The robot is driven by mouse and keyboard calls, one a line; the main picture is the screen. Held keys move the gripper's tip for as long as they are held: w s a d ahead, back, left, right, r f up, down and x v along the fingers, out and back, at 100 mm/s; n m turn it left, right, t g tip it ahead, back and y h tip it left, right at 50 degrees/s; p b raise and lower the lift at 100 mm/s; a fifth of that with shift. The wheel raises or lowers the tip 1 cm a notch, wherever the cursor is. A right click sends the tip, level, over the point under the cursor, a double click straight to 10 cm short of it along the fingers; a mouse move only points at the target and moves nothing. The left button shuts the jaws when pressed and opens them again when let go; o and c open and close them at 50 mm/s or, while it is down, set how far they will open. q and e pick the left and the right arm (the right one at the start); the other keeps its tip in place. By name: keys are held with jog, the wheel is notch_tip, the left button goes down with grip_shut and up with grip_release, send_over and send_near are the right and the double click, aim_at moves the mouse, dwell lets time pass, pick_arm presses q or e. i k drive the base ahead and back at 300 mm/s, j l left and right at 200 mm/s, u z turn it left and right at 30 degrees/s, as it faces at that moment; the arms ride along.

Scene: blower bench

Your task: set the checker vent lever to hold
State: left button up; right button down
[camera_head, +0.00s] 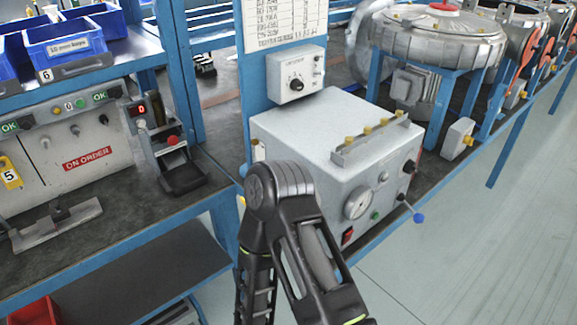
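The checker is probably the light grey metal box (290,135) on the bench in the middle of the view. Its front carries a round gauge (358,204), a red rocker switch (347,236) and a green button (375,215). A lever with a blue ball end (418,217) sticks out at the lower right of this front, pointing down and right; it appears to be the vent lever. No hold marking is readable. One of my dark arms rises from the bottom, in front of the box's left part, and hides some of it. Neither gripper shows.
A small control box with a black knob (297,85) hangs on a blue post behind the checker. A blower housing (440,40) stands on blue legs at the back right. At left are a grey test panel (60,150) and blue bins (65,45). The floor at right is clear.

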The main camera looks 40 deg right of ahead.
aim_at(417, 218)
jog(key=z, duration=2.4)
jog(key=i+l, duration=0.1)
jog(key=l, duration=0.3)
jog(key=i+l, duration=0.15)
jog(key=l, duration=0.2)
jog(key=i+l, duration=0.1)
jog(key=l, duration=0.3)
jog(key=i+l, duration=0.15)
jog(key=l, duration=0.25)
jog(key=i+l+z, duration=0.1)
jog(key=l, duration=0.25)
